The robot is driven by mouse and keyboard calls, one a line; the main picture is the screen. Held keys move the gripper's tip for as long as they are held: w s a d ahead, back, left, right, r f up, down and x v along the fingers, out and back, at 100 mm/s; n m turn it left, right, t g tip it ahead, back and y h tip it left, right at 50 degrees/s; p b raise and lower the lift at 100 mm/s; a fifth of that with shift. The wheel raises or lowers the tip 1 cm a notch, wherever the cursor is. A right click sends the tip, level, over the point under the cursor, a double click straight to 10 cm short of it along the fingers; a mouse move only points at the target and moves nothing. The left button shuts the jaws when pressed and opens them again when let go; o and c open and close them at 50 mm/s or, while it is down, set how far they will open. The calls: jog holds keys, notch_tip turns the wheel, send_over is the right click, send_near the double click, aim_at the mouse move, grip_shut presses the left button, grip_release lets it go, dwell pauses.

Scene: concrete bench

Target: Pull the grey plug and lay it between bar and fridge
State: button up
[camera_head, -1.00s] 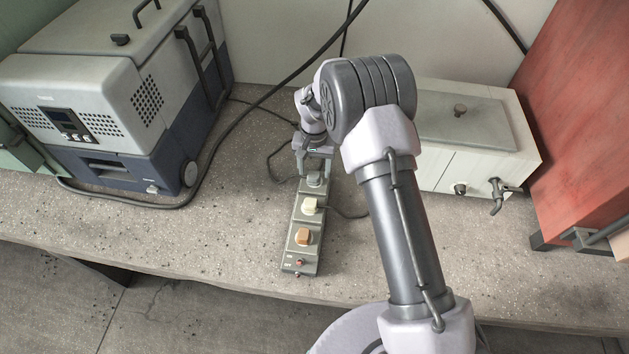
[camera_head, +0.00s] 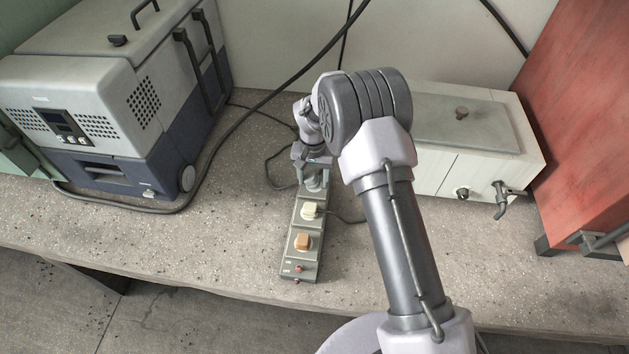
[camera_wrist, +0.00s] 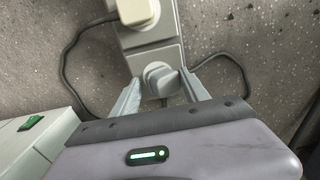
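The grey plug (camera_head: 315,183) sits in the far end of the power bar (camera_head: 292,268), partly hidden by my gripper in the head view. In the wrist view the grey plug (camera_wrist: 160,78) stands upright in its socket, between my two fingertips. My gripper (camera_wrist: 160,82) is open around it, with a finger on each side and narrow gaps visible. It also shows in the head view (camera_head: 314,172), over the bar's far end. The fridge (camera_head: 95,115), a grey and dark blue cool box, stands at the left.
A white plug (camera_head: 310,211) and an orange-brown plug (camera_head: 303,241) sit nearer on the bar. Cables run beside it. The bench (camera_head: 225,220) is bare between bar and fridge. A cream box with a tap (camera_head: 470,170) and a red cabinet (camera_head: 580,130) stand right.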

aim_at(311, 176)
jog(key=shift+s+a+f, duration=0.1)
jog(key=shift+a+f, duration=0.05)
jog(key=shift+a, duration=0.15)
dwell(0.4)
grip_shut()
dwell(0.3)
jog(key=shift+r+p, duration=1.1)
jog(key=shift+r, duration=0.85)
jog(key=shift+r+p, duration=0.7)
jog(key=shift+r, duration=0.45)
